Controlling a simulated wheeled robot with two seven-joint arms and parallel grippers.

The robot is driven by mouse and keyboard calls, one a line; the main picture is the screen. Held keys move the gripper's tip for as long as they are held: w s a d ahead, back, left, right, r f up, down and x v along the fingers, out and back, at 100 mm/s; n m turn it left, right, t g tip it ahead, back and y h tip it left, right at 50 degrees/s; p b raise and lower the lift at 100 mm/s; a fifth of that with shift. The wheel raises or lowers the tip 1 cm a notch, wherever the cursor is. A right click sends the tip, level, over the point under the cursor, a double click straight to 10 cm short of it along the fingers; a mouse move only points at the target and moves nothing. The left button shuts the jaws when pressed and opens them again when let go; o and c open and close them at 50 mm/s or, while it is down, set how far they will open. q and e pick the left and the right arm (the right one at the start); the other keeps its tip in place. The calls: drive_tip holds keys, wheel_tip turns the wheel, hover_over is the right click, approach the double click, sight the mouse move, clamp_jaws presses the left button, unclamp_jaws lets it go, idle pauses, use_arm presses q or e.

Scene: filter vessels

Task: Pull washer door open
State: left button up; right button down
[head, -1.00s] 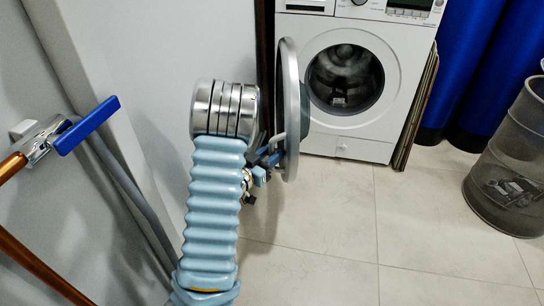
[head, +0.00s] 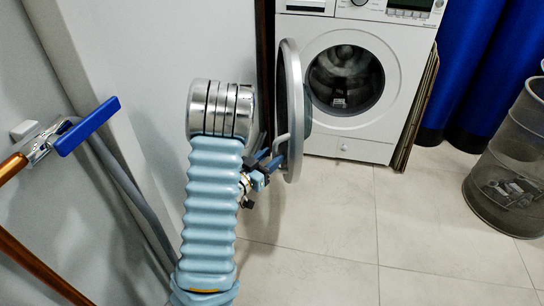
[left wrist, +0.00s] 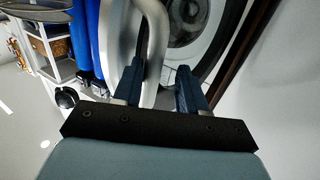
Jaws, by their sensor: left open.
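The white washer (head: 345,148) stands at the back in the head view. Its round grey door (head: 293,100) is swung out to the left of the porthole (head: 345,80), seen nearly edge-on, so the drum opening is exposed. A curved handle (head: 282,148) is on the door's near side. My left gripper (head: 268,168) is at the handle, low beside the door. In the left wrist view the open fingers (left wrist: 160,88) are on either side of the pale handle bar (left wrist: 154,35), without visibly clamping it. My right gripper is out of view.
A grey wall panel (head: 225,40) is close to the left of my arm. A pipe with a blue lever (head: 87,126) is at far left. Blue cylinders (head: 470,70) and a mesh bin (head: 510,165) stand at right. The tiled floor (head: 370,240) in front is clear.

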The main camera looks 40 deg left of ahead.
use_arm(q)
drive_tip(key=s, duration=0.6)
drive_tip(key=shift+s+a, duration=0.15)
drive_tip(key=shift+s, duration=0.05)
